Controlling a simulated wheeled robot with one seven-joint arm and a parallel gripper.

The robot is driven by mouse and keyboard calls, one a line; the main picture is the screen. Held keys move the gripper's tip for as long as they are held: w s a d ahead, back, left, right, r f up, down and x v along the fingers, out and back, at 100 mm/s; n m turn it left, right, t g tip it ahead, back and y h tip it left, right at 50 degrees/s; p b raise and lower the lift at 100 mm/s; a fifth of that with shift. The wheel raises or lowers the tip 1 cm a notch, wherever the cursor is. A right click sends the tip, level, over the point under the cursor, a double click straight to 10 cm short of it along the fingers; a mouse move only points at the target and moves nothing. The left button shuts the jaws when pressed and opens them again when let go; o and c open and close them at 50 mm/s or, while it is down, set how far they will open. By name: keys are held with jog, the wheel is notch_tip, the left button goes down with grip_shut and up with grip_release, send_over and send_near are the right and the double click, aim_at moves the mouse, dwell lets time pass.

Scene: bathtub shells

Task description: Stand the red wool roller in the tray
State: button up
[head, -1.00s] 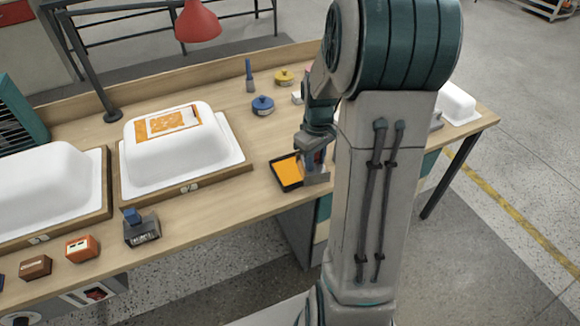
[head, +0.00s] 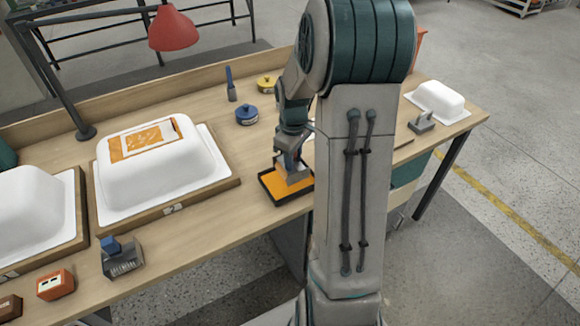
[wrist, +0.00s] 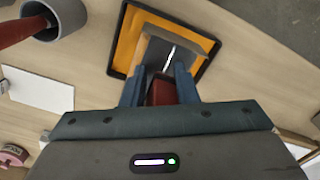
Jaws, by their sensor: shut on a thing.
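The tray (head: 276,198) is black with an orange inside and lies near the table's front edge. It also shows at the top of the wrist view (wrist: 127,40). My gripper (head: 289,158) is above it. In the wrist view, the blue fingers of my gripper (wrist: 160,82) are shut on the red handle of the red wool roller (wrist: 160,93). The roller's wide grey head (head: 293,182) is upright and overlaps the tray's inside in both views. I cannot tell whether it touches the tray floor. My arm hides the table to the right of the tray.
White tub shells stand left (head: 160,165) and far right (head: 440,98). A blue-handled grey tool (head: 122,258) and an orange block (head: 55,284) sit at the front left. Blue (head: 247,115) and yellow (head: 266,84) tins stand behind the tray. A grey cup (wrist: 60,18) is beside the tray.

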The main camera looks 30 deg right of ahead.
jog(key=shift+w+a+f, duration=0.25)
jog(key=shift+w+f, duration=0.15)
jog(key=shift+w, duration=0.05)
jog(key=shift+f, duration=1.9)
jog(key=shift+f, duration=0.2)
jog(key=o, duration=0.9)
jog(key=shift+r, duration=0.15)
